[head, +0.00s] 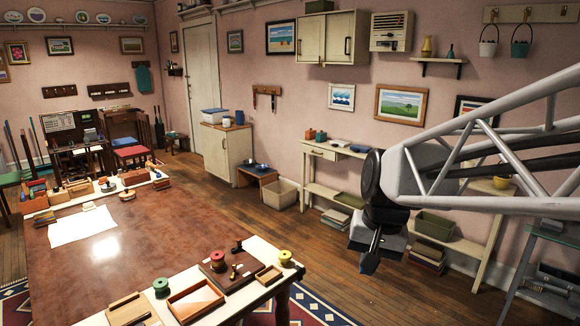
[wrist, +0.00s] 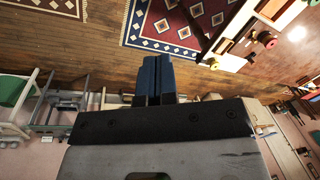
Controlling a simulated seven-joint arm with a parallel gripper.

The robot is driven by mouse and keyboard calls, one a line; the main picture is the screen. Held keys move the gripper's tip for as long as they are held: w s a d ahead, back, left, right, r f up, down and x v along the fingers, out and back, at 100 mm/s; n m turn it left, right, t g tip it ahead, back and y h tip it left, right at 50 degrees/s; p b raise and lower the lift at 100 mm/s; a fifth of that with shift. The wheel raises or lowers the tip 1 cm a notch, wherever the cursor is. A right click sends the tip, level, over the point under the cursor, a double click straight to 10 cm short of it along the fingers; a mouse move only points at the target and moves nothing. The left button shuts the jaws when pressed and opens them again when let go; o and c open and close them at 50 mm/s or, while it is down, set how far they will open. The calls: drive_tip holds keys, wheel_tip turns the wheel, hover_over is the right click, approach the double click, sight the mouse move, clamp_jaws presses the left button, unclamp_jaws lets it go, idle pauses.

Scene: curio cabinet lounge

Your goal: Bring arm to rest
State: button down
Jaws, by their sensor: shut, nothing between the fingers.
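My gripper (head: 370,263) hangs in the air at the right of the head view, beyond the right end of the large brown table (head: 140,248). It points down and a little to the left, with wooden floor and a low shelf unit behind it. In the wrist view my gripper (wrist: 154,62) shows its two dark fingers side by side, shut, with nothing between them. Nothing touches the gripper in either view. My arm reaches in from the right edge of the head view.
A shelf unit (head: 452,240) stands against the wall behind my gripper. Bare floor (head: 330,265) lies between table and shelf.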

drive_tip(key=s+d+f+n+t+h, duration=0.1)
drive_tip(key=s+d, duration=0.1)
drive_tip(key=s, duration=0.5)
drive_tip(key=s+d+f+n, duration=0.1)
drive_tip(key=s+d+f, duration=0.1)
drive_tip(key=s, duration=0.5)
drive_tip(key=shift+s+f+t+h, duration=0.3)
drive_tip(key=shift+t+h, duration=0.1)
drive_tip(key=c, duration=1.8)
unclamp_jaws()
drive_tip(key=shift+c, duration=0.2)
